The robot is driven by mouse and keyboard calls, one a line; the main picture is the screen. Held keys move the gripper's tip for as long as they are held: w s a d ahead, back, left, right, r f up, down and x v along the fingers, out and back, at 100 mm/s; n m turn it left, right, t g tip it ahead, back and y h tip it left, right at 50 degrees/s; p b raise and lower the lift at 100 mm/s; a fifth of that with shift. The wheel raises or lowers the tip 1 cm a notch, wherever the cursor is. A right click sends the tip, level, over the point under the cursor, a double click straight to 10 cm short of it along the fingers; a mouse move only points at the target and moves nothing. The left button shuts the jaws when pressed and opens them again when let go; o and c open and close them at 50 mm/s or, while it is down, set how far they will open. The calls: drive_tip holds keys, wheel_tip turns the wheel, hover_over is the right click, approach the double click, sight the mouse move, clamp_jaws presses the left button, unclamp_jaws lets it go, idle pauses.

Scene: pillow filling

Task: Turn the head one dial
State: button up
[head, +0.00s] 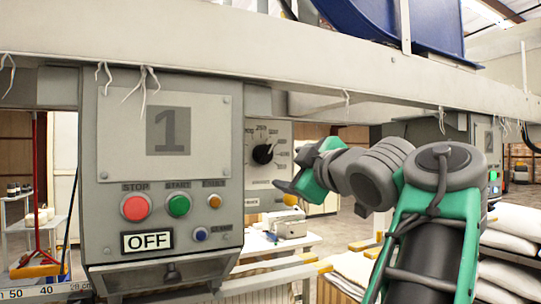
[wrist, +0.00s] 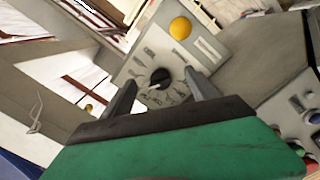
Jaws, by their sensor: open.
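The head one dial is a black round knob (head: 262,154) on a light grey scale plate with printed numbers, on the side of the control box marked 1. The knob (wrist: 160,77) also shows in the wrist view, between my two fingers in the picture. My green and dark grey gripper (head: 291,172) is to the right of the dial plate in the head view. Its fingers (wrist: 160,84) are open and empty, pointing toward the plate. A gap seems to remain between fingertips and knob; its depth is hard to tell.
Box 1 (head: 110,185) carries a red STOP button (head: 136,207), a green START button (head: 178,205) and an OFF display (head: 147,241). A yellow knob (wrist: 180,28) sits on the dial plate. A long beam (head: 300,72) runs overhead. White pillows (head: 515,225) lie at right.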

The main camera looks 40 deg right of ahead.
sight(267, 154)
drive_tip(key=w+r, duration=0.1)
drive_tip(key=w, duration=0.1)
drive_tip(key=w+r+n+p, duration=0.1)
drive_tip(key=w, duration=0.1)
drive_tip(key=w+r+n+y, duration=0.1)
drive_tip(key=shift+w+a+t+p, duration=0.3)
drive_tip(key=shift+w+a, duration=0.05)
drive_tip(key=shift+w, duration=0.05)
drive_tip(key=shift+w+d, duration=0.2)
drive_tip(key=shift+w, duration=0.25)
drive_tip(key=c, duration=1.4)
drive_tip(key=shift+o, duration=0.2)
drive_tip(key=shift+f, duration=0.1)
